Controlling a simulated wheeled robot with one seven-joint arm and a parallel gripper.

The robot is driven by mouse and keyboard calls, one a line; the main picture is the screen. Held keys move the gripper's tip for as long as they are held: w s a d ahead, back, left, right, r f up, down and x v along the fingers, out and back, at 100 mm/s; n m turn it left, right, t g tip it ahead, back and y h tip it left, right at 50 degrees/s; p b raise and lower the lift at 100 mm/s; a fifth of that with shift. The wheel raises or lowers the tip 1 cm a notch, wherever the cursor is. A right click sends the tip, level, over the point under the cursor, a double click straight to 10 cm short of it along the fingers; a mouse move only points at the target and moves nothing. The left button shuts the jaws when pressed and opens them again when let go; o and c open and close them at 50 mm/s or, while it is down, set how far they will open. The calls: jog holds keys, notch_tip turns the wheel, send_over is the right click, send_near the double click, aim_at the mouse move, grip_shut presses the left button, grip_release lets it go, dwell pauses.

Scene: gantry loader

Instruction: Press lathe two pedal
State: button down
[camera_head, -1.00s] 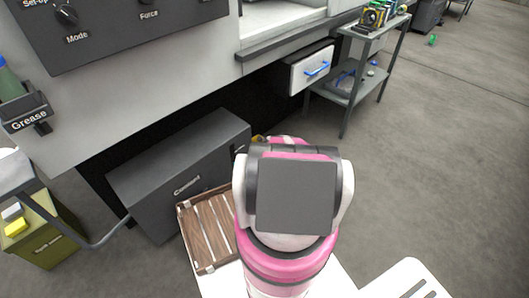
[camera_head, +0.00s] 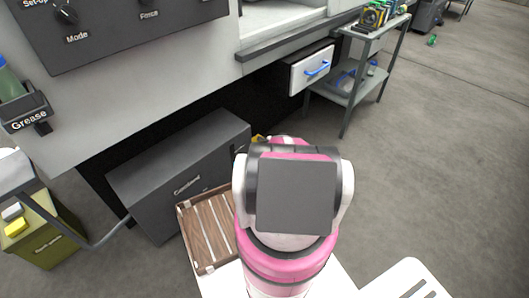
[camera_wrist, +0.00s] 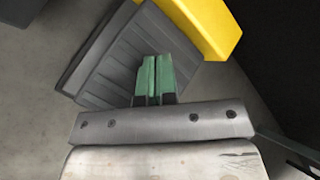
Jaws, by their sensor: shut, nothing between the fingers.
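In the wrist view a dark grey ribbed pedal (camera_wrist: 108,62) with a yellow part (camera_wrist: 205,22) along its upper right side sits on the grey floor. My gripper (camera_wrist: 155,60) shows there with its green fingertips closed together, empty, over the pedal's ribbed face. I cannot tell whether the fingertips touch the pedal. In the head view my pink and white arm hides the gripper and most of the pedal. Only a small bit of yellow (camera_head: 258,139) shows beside the arm.
A dark grey coolant box (camera_head: 185,180) stands on the floor at the machine's foot. A wooden slatted tray (camera_head: 208,232) is left of my arm. Open floor (camera_head: 450,170) lies to the right.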

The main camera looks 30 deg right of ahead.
jog(key=shift+f, duration=0.1)
dwell(0.6)
jog(key=shift+f, duration=0.3)
jog(key=shift+f, duration=0.75)
dwell(0.9)
jog(key=shift+r, duration=1.15)
jog(key=shift+r, duration=0.1)
jog(key=shift+r, duration=2.45)
